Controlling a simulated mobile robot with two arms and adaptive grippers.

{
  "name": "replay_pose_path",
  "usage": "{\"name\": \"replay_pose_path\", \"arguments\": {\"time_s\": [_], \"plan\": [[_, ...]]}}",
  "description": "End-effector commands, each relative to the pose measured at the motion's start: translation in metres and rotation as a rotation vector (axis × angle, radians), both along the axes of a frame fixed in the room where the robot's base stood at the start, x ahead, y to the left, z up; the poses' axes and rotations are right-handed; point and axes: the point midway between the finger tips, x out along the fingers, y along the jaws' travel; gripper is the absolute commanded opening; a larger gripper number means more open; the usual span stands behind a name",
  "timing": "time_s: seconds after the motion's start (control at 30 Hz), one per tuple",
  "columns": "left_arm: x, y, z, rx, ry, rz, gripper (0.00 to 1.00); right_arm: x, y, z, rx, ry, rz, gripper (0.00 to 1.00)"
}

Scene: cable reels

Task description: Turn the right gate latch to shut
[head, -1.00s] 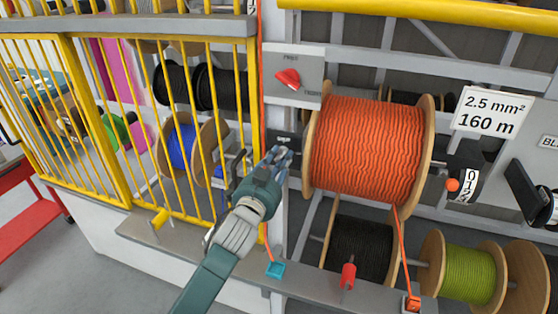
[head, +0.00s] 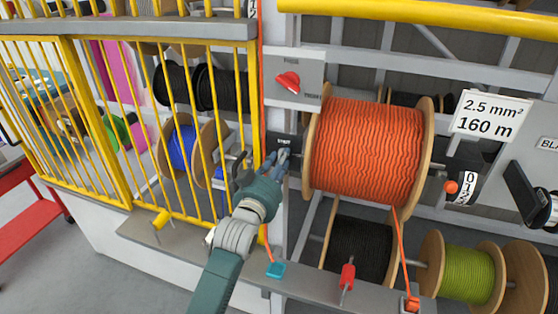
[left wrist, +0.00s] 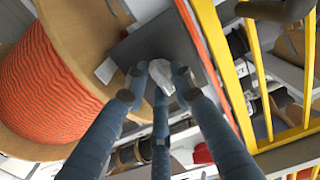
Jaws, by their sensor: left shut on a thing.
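The yellow barred gate (head: 185,130) stands on the left, its right edge along the post. Beside that edge is a dark latch plate (head: 284,141) with small white lettering. My left gripper (head: 278,160) is at this plate, its fingers covering the latch in the head view. In the left wrist view its fingers (left wrist: 158,88) are closed around a light grey latch handle (left wrist: 163,74), which projects from the dark plate (left wrist: 160,38). The handle's exact angle is partly hidden. My right gripper is not in view.
A large orange cable reel (head: 368,150) sits close to the right of the gripper. A red rotary switch (head: 288,82) is on a grey panel above. A grey ledge (head: 190,246) runs below. Black and green reels (head: 467,275) are lower right.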

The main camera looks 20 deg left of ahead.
Motion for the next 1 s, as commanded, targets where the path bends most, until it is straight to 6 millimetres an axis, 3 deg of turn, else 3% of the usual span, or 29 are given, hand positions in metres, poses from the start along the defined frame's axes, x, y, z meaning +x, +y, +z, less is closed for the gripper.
{"name": "replay_pose_path", "arguments": {"time_s": [0.03,0.5,0.53,0.6,0.87,1.0], "plan": [[-0.001,-0.004,-0.01,-0.011,0.02,-0.006,0.0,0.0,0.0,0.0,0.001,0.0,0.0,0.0],[-0.001,-0.004,-0.01,-0.025,0.021,-0.007,0.0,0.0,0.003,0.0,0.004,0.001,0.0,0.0],[-0.001,-0.004,-0.01,-0.025,0.021,-0.007,0.27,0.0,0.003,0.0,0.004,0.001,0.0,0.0],[-0.001,-0.004,-0.01,-0.024,0.02,-0.006,0.35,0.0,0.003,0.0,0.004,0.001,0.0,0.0],[-0.001,-0.002,-0.004,-0.021,0.01,-0.003,0.35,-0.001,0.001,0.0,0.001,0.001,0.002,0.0],[-0.011,-0.001,-0.004,-0.02,0.009,-0.002,0.35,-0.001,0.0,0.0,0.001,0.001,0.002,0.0]]}}
